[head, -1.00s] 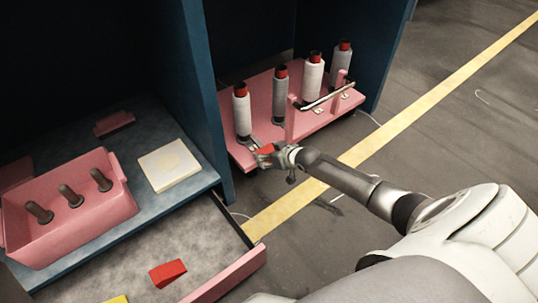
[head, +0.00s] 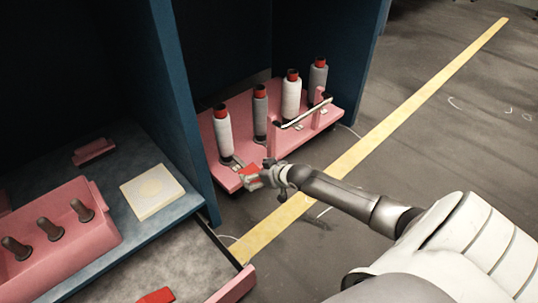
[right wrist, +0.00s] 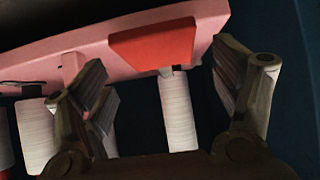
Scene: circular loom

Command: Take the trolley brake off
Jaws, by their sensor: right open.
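The pink trolley (head: 228,179) stands in the bay between the dark blue panels, carrying several bobbins. A red brake pedal (head: 250,178) sticks out at its near front edge. My right gripper (head: 262,175) is at this pedal and partly covers it in the head view. In the right wrist view the red pedal (right wrist: 153,47) shows between the spread fingers of my open right gripper (right wrist: 161,65), with visible gaps on both sides. I cannot tell how deep the fingers reach around it. My left gripper is not in view.
A metal handle bar (head: 307,113) spans pink posts on the trolley. To the left are a blue bench with a pink peg box (head: 95,243), a cream pad (head: 152,191) and an open drawer (head: 232,287). Floor with a yellow line (head: 400,118) is clear at right.

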